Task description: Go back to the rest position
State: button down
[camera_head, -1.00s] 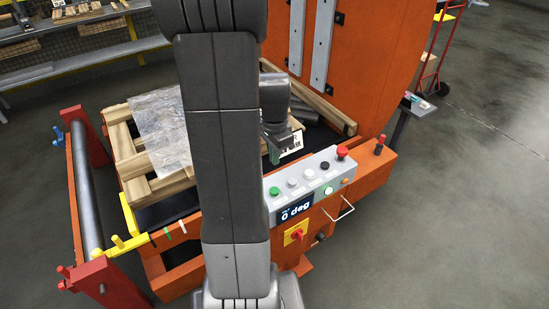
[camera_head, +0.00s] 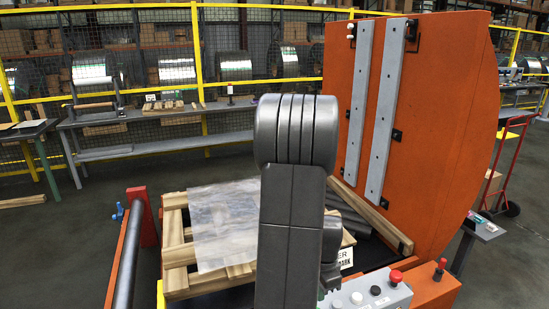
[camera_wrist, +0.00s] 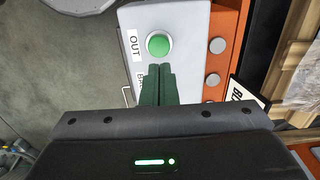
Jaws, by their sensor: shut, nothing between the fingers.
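My gripper (camera_wrist: 158,86) shows in the wrist view with its two dark green fingers together and nothing between them. Its fingertips point at a round green button (camera_wrist: 159,45) on a light grey control panel (camera_wrist: 190,20), next to a label reading OUT. Whether the tips touch the panel cannot be told. The control panel shows at the bottom edge of that view (camera_head: 375,297), partly cut off, with a red knob (camera_head: 396,277).
A wooden pallet frame (camera_head: 178,254) with a clear plastic sheet (camera_head: 222,222) lies on the machine, left of my arm. A grey bench (camera_head: 150,150) and yellow-railed mesh fence (camera_head: 270,83) stand behind. A red hand truck (camera_head: 505,165) is at the right. Open floor lies at the left.

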jog(key=shift+s+a+r, duration=0.1)
jog(key=shift+a+r, duration=0.05)
jog(key=shift+r, duration=0.95)
jog(key=shift+s+a+r, duration=0.1)
jog(key=shift+r, duration=1)
